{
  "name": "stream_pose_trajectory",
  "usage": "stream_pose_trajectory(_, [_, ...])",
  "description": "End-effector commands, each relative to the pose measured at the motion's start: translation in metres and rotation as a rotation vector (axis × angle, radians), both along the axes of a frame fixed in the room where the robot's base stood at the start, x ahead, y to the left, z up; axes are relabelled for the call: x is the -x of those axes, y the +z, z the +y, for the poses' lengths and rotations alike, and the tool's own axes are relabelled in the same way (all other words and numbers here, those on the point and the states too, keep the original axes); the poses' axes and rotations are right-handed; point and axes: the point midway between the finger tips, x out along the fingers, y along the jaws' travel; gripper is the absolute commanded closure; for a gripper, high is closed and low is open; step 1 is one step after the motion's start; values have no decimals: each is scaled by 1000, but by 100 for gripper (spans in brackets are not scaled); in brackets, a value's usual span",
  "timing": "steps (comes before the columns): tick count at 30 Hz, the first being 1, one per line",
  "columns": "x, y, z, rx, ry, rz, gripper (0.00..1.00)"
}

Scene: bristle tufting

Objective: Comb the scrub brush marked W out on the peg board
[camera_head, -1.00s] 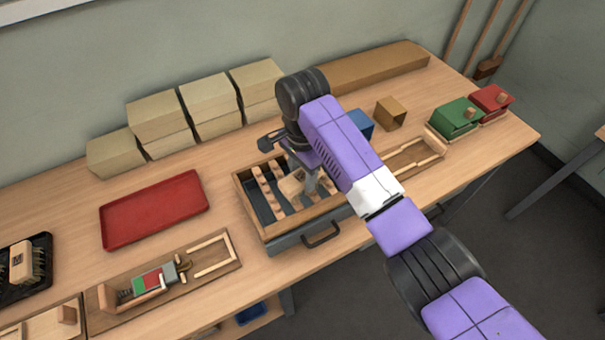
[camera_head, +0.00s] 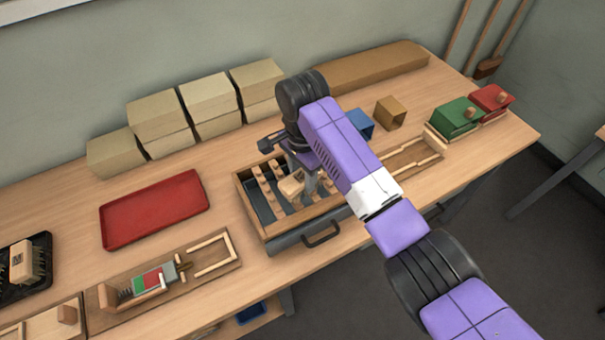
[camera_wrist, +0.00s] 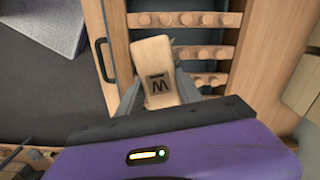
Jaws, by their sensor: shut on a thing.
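A pale wooden scrub brush (camera_wrist: 157,68) with a dark letter that reads as W in the wrist view is held between the fingers of my gripper (camera_wrist: 160,98). The brush also shows in the head view (camera_head: 291,186), partly behind my fingers. My gripper is shut on it, over the peg board (camera_head: 247,200), a wooden-framed tray with rows of round pegs. The peg rows (camera_wrist: 186,20) run crosswise beneath the brush in the wrist view. The bristles are hidden, so I cannot tell whether they touch the pegs.
Another brush block (camera_head: 22,262) sits on a black tray at the far left. A red tray (camera_head: 153,208) and a wooden jig (camera_head: 160,283) lie left of the peg board. Tan boxes (camera_head: 160,115) stand behind. Green (camera_head: 455,117) and red (camera_head: 490,102) bins stand at the right.

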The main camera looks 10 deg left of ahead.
Motion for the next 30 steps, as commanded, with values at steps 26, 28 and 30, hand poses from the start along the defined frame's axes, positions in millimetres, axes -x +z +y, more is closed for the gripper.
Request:
stream_pose_trajectory(26, [-22,-7,15,2,1,-1,91])
stream_pose_trajectory(28, [-27,-7,18,1,1,-1,91])
stream_pose_trajectory(30, [-30,-6,20,1,0,-1,91])
